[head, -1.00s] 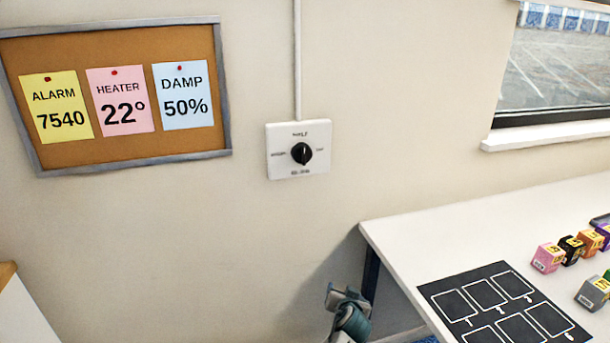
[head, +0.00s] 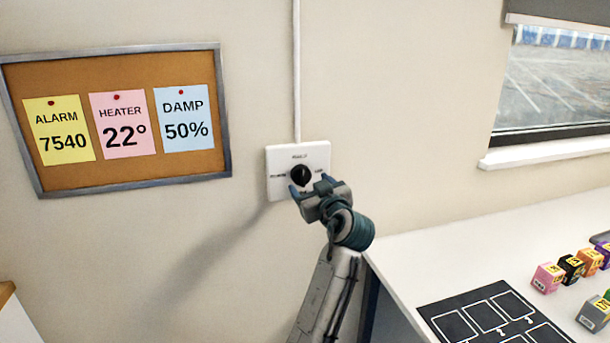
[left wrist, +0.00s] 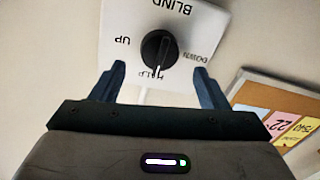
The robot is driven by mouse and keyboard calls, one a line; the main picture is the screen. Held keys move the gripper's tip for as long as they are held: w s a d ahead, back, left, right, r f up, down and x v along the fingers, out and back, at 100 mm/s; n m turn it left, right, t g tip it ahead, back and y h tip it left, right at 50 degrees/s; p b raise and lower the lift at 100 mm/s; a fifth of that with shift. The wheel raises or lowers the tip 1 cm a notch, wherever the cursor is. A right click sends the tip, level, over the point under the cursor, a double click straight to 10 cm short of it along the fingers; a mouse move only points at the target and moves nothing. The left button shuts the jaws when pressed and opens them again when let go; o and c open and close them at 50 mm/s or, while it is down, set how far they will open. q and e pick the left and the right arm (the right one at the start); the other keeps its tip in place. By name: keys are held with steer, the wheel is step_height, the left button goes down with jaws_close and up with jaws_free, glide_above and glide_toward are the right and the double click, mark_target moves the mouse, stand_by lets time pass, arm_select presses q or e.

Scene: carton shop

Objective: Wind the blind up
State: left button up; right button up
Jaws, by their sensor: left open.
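The white switch plate (head: 318,158) on the wall carries a round black knob (head: 299,174). In the left wrist view the plate (left wrist: 205,22) appears upside down, with "BLIND" and "UP" legible; the knob (left wrist: 158,48) has its white mark towards the label at the picture's bottom, which is hard to read. My left gripper (head: 309,184) is open in front of the knob; its fingers (left wrist: 160,76) stand to either side with gaps, not gripping it. The lower edge of a grey blind (head: 565,8) shows above the window (head: 555,75). My right gripper is not in view.
A cork board (head: 120,172) with three notes hangs left of the switch. A white conduit (head: 297,65) runs up from the plate. The white table (head: 420,262) at lower right holds a black mat (head: 450,310) and several coloured boxes (head: 548,277).

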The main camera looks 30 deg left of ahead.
mark_target(304, 178)
arm_select(q)
steer(key=shift+p+x, duration=0.45)
steer(key=shift+x, duration=1.8)
steer(key=shift+c, duration=0.2)
steer(key=c, duration=0.9)
